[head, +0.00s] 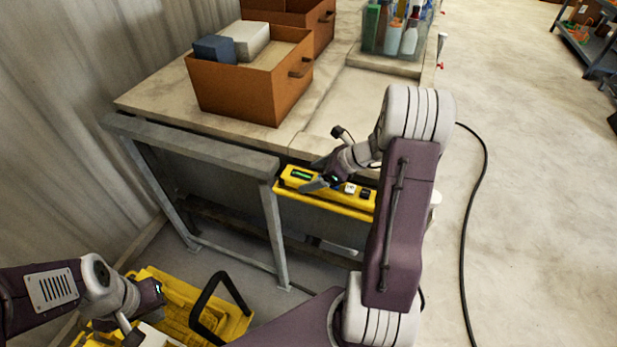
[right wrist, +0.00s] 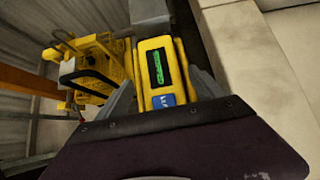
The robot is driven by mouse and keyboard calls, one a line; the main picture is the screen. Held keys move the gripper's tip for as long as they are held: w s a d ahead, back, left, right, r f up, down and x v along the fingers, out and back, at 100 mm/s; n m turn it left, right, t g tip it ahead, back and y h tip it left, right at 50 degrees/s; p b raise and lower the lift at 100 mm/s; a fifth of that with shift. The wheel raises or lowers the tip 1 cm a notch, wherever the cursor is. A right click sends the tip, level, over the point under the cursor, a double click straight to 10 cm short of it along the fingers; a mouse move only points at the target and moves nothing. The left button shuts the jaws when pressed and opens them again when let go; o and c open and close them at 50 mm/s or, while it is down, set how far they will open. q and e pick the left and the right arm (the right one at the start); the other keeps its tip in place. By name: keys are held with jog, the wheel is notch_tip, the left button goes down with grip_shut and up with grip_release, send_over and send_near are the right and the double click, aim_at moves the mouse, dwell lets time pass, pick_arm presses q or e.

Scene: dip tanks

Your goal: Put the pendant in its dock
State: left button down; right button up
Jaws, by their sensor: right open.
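The pendant (head: 355,197) is a long yellow box with a green-lit display and small buttons, lying along the side of the bench just below its top. In the right wrist view its display end (right wrist: 157,68) shows between my fingers. My right gripper (head: 309,176) is open, with its fingers on either side of the pendant near the display. I cannot tell whether the fingers touch it. The dock cannot be made out for certain. My left gripper (head: 156,292) is low at the left, over yellow equipment; its fingers are not clear.
The pale bench (head: 340,105) carries an orange box (head: 235,95) with blocks and a clear bin (head: 399,30) of bottles. A grey metal frame (head: 190,143) stands at its near end. Yellow equipment with a black handle (head: 198,308) is below. A black cable (head: 464,240) crosses open floor at right.

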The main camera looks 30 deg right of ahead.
jog(key=v, duration=1)
jog(key=a+n, duration=0.1)
jog(key=s+a+f+n+g, duration=0.1)
jog(key=a, duration=0.1)
jog(key=a+f+n+g, duration=0.1)
jog(key=shift+s+a+f+n, duration=0.15)
jog(key=shift+s+a+n, duration=0.15)
jog(key=shift+a+n, duration=0.1)
jog(key=s+a+f+n+g+h, duration=0.1)
jog(key=s+a+f+n+h, duration=0.2)
jog(key=n, duration=0.9)
jog(key=s+a+f+n+g+h, duration=0.2)
jog(key=s+a+f+n, duration=0.1)
jog(key=s+a+n, duration=0.4)
jog(key=a+n, duration=0.2)
jog(key=n, duration=0.2)
jog(key=shift+s+n+g+h, duration=0.2)
jog(key=shift+n+g+h, duration=0.1)
jog(key=shift+n+h, duration=0.1)
jog(key=shift+d+f, duration=0.1)
jog(key=shift+d, duration=0.05)
